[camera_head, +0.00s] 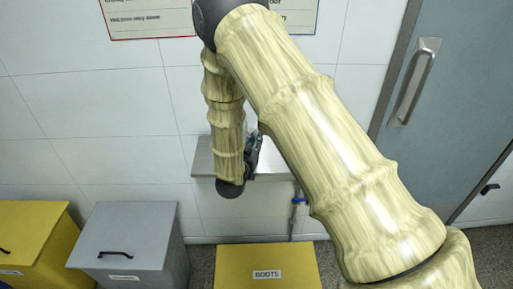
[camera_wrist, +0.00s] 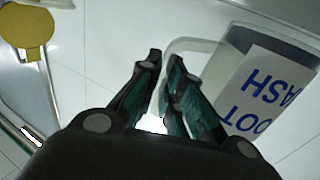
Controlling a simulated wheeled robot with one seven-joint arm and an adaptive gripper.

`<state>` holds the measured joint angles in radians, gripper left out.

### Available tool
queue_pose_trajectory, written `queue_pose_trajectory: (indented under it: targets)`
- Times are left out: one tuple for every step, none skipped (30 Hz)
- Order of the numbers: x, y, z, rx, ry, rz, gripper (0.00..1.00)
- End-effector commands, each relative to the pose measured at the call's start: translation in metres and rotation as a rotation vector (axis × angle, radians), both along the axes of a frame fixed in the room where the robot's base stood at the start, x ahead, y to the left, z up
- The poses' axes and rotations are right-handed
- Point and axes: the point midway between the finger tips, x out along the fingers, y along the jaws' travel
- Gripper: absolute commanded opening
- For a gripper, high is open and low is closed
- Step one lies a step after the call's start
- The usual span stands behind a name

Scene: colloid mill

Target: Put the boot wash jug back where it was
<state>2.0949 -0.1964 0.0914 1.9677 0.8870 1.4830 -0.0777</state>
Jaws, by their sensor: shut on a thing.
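The boot wash jug (camera_wrist: 236,75) is translucent with a white label reading "BOOT WASH" in blue. It fills the right of the wrist view, its pale handle loop reaching left to my fingers. My gripper (camera_wrist: 163,66) is shut on the handle, the two dark green-padded fingers close together beside the jug body. In the head view my gripper (camera_head: 254,150) is at the grey wall shelf (camera_head: 283,164). My arm hides the jug and part of the shelf there, so I cannot tell whether the jug touches the shelf.
A yellow box labelled "BOOTS" (camera_head: 268,258) stands below the shelf. A grey lidded bin (camera_head: 125,237) and a yellow bin (camera_head: 35,235) stand to the left. A grey door (camera_head: 445,90) is at right. A yellow round paddle (camera_wrist: 26,30) shows in the wrist view.

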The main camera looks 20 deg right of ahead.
Motion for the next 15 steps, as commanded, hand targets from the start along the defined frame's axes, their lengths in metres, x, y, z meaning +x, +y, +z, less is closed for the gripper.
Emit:
queue_pose_trajectory:
  targets:
    - [0.001, -0.001, -0.007, 0.001, 0.001, 0.000, 0.00]
    - [0.001, -0.001, -0.012, 0.001, 0.001, 0.000, 0.00]
    - [0.001, -0.001, -0.016, 0.000, 0.000, 0.000, 0.00]
    - [0.001, -0.001, -0.020, 0.000, 0.000, 0.000, 0.00]
    - [0.001, -0.001, -0.023, 0.000, 0.000, 0.000, 0.00]
    - [0.001, -0.001, -0.029, 0.000, 0.000, 0.000, 0.00]
    - [0.001, -0.001, -0.032, 0.000, 0.000, 0.000, 0.00]
    - [0.001, -0.001, -0.034, 0.000, 0.000, 0.000, 0.00]
    - [0.001, -0.001, -0.035, 0.001, -0.001, 0.000, 0.00]
    - [0.001, -0.001, -0.035, 0.001, -0.001, 0.000, 0.00]
    - [0.001, -0.001, -0.035, 0.000, -0.001, 0.000, 0.00]
    - [0.001, -0.001, -0.035, 0.000, -0.001, 0.000, 0.00]
    - [0.001, -0.001, -0.035, 0.000, -0.001, 0.000, 0.00]
    - [0.001, -0.001, -0.035, 0.000, -0.001, 0.000, 0.00]
    - [0.001, -0.001, -0.035, 0.000, -0.001, 0.000, 0.00]
